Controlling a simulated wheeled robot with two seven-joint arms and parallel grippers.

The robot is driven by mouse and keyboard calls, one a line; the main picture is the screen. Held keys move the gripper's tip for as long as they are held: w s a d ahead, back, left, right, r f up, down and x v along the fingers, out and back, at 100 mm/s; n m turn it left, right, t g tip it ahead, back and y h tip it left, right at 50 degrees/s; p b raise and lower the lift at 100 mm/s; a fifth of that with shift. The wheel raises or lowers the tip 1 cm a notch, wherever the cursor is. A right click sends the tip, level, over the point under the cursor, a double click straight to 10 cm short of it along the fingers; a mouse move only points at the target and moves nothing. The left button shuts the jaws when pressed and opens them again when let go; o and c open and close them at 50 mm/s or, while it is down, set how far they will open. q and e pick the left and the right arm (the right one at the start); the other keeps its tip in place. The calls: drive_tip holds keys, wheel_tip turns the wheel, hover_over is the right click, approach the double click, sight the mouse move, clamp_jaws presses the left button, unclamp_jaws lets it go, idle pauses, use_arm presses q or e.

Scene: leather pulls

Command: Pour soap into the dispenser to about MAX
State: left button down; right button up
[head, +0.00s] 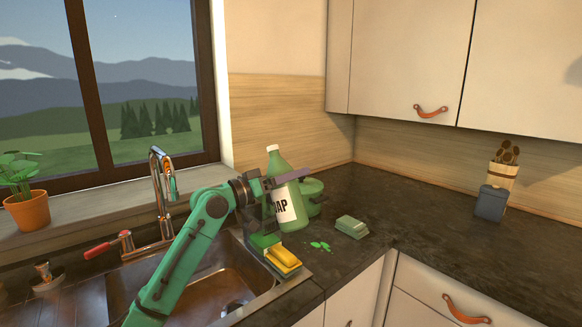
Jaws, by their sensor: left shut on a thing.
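The green soap bottle (280,163) has a white cap and a pale label whose visible letters read "AP". It is about upright beside the sink's back right corner; I cannot tell if its base touches the counter. My left gripper (284,181) is shut on the bottle, with one purple-grey finger across its front. A green rounded object (313,189) stands right behind the bottle, partly hidden by it; it may be the dispenser. No MAX mark or soap level is visible. My right gripper is not in view.
Yellow and green sponges (283,259) sit at the sink's (218,285) right edge. Green spots (320,245) lie on the dark counter (425,230) near a green block (352,227). A faucet (165,190) rises behind the sink. A blue-grey box (490,203) stands far right. The counter between is clear.

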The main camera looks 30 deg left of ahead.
use_arm(q)
drive_tip(key=n+p, duration=0.2)
drive_tip(key=f+n+p, duration=0.1)
drive_tip(key=n, duration=0.1)
drive_tip(key=shift+w+d+t+p, duration=0.15)
drive_tip(key=shift+d+t+p, duration=0.05)
drive_tip(key=shift+t+p, duration=0.2)
drive_tip(key=n+p, duration=0.1)
drive_tip(key=n+y+p, duration=0.1)
drive_tip(key=shift+d+f+n+p, duration=0.3)
drive_tip(key=shift+d+f+p, duration=0.05)
drive_tip(key=shift+d+f, duration=0.05)
drive_tip(key=shift+f+b, duration=0.25)
drive_tip(key=shift+b, duration=0.2)
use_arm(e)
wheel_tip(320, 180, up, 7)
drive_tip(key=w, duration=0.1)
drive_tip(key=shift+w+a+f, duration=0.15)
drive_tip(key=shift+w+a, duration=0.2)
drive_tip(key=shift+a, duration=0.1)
